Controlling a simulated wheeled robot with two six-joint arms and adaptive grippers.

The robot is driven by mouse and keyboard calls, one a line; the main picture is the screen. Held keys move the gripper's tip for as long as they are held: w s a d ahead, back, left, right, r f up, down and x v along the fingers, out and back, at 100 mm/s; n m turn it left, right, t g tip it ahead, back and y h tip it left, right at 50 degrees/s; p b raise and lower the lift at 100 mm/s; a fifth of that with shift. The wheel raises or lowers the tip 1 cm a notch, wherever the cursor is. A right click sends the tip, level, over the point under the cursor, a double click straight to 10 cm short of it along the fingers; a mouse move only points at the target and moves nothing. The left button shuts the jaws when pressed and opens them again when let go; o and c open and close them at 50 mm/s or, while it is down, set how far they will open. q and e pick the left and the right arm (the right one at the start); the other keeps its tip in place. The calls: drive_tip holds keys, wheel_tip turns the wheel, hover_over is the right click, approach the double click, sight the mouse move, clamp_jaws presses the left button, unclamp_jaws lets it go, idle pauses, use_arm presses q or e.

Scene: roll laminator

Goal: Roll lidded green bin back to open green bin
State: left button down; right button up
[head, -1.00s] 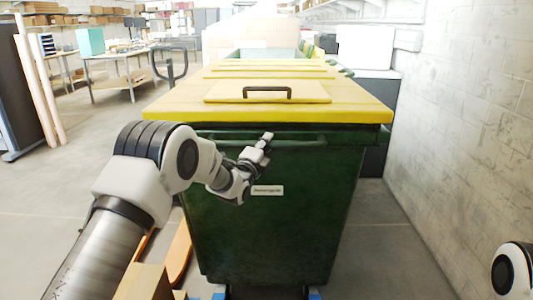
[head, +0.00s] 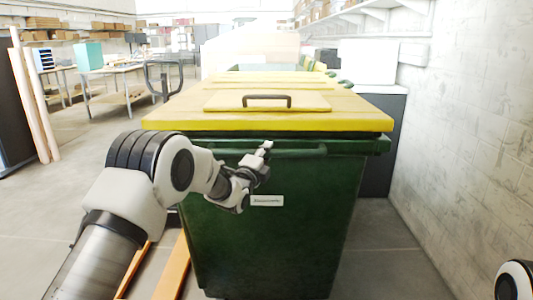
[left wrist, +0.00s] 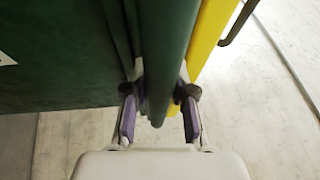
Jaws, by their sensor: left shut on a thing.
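The lidded green bin (head: 290,245) stands directly in front of me, with its yellow lid (head: 350,121) closed. A dark handle (head: 266,101) sits on the lid. My left gripper (head: 266,147) is at the bin's near upper edge, shut on the green handle bar (head: 300,153) below the lid. In the left wrist view the bar (left wrist: 165,60) runs between the fingers (left wrist: 160,115). The open green bin (head: 270,67) shows only in part behind, beyond more yellow lid surface. My right gripper is out of view; only part of my right arm shows at lower right.
A block wall (head: 475,150) runs close along the right, with a strip of floor (head: 390,250) beside the bin. A dark cabinet (head: 385,150) stands behind it at right. Orange-brown boards (head: 172,272) lie at lower left. Tables (head: 115,80) stand at far left.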

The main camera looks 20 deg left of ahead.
use_arm(q)
drive_tip(key=shift+f, duration=0.1)
drive_tip(key=c, duration=0.9)
unclamp_jaws()
drive_tip(key=v, duration=1.2)
drive_tip(key=shift+f, duration=0.1)
